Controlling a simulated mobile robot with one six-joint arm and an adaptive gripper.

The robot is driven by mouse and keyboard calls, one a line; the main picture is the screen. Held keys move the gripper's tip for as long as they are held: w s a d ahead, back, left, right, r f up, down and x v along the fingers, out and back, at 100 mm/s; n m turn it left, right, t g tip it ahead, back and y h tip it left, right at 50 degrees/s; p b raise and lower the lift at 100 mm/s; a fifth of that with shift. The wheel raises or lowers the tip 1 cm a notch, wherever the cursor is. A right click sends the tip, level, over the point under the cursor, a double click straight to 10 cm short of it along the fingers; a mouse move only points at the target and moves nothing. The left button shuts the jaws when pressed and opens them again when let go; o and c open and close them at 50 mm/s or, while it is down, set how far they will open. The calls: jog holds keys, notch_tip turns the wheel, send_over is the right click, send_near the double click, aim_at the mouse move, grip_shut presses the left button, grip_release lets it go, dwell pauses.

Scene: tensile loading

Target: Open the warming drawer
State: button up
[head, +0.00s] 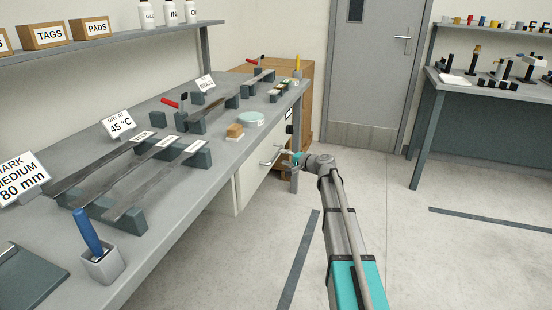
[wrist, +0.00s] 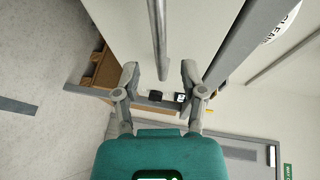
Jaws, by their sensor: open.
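The warming drawer (head: 252,186) is a white-fronted unit under the grey bench, and it looks shut. Its metal bar handle (head: 268,161) is on the front. In the wrist view the handle (wrist: 157,35) runs down from the top edge, with the pale drawer front (wrist: 120,25) behind it. My gripper (head: 294,158) is at the far end of the handle, in front of the drawer. In the wrist view my gripper (wrist: 160,70) is open, with one finger on each side of the handle's end. I see no clear contact, and the depth between them is hard to judge.
The grey bench (head: 185,115) above the drawer holds metal strips on dark blocks, signs and a cup (head: 101,265) with a blue-handled tool. A wooden cabinet (head: 308,100) stands beyond the bench. The floor (head: 390,230) to the right is clear, up to another bench (head: 480,90).

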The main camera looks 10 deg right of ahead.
aim_at(276, 154)
jog(key=shift+b+x, duration=0.35)
jog(key=shift+x, duration=2.1)
jog(key=shift+c, duration=0.3)
grip_shut()
